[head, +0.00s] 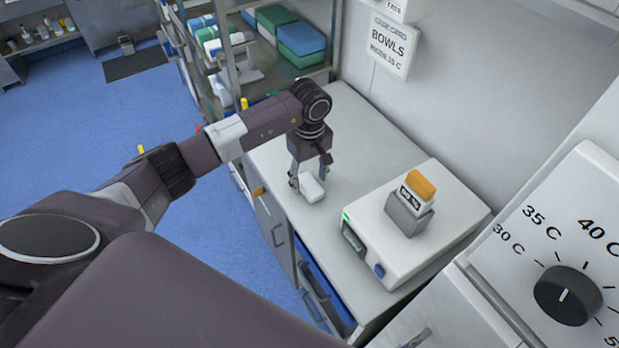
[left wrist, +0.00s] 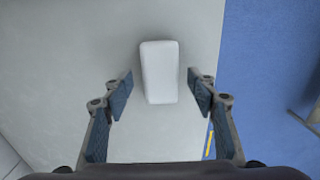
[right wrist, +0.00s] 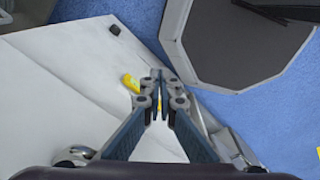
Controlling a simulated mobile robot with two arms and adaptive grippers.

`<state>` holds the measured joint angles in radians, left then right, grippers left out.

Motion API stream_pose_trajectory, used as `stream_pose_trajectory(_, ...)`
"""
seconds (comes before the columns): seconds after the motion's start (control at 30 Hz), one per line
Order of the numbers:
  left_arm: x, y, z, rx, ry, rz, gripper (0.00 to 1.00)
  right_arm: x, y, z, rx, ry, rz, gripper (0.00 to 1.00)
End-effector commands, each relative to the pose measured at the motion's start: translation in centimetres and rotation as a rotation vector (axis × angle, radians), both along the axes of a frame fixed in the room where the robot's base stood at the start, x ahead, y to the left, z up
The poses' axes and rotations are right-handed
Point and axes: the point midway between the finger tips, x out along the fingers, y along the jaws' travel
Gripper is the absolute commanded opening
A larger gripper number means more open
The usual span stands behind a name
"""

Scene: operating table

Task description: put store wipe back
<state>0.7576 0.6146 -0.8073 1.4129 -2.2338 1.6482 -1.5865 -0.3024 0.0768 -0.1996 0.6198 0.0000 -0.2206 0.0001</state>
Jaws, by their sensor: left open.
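A small white block, likely the wipe (head: 311,188), lies on the pale counter (head: 265,160) near its front edge. My left gripper (head: 308,175) points down right over it. In the left wrist view the white block (left wrist: 159,72) shows between and beyond the open fingers (left wrist: 160,86), with a gap on each side. The fingers do not grip it. My right gripper (right wrist: 160,80) shows only in the right wrist view. Its fingertips are together, with nothing visible held between them.
A white device (head: 440,225) with a grey holder (head: 408,213) and an orange-topped block (head: 421,184) stands right of the wipe. A shelf rack (head: 285,75) with green and blue packs stands behind. A cabinet with a dial (head: 567,295) is at right.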

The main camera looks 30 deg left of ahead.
Motion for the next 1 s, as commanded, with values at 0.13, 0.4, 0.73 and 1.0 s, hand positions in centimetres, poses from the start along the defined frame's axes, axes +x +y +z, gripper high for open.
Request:
stream_pose_trajectory(0.13,0.1,0.1,2.4,0.001,-0.004,0.0,0.53,0.1,0.0,1.3,0.0,-0.001,0.0,0.0)
stream_pose_trajectory(0.4,0.1,0.1,8.3,0.001,-0.004,0.0,0.53,0.2,0.0,4.0,0.0,-0.003,0.001,0.0)
stream_pose_trajectory(0.73,0.0,0.0,11.7,0.0,0.0,0.001,0.53,0.2,-0.3,5.1,-0.004,-0.004,0.003,0.0)
stream_pose_trajectory(1.0,0.0,0.0,11.8,0.0,0.0,0.001,0.53,0.3,-0.4,5.1,-0.004,-0.004,0.003,0.0)
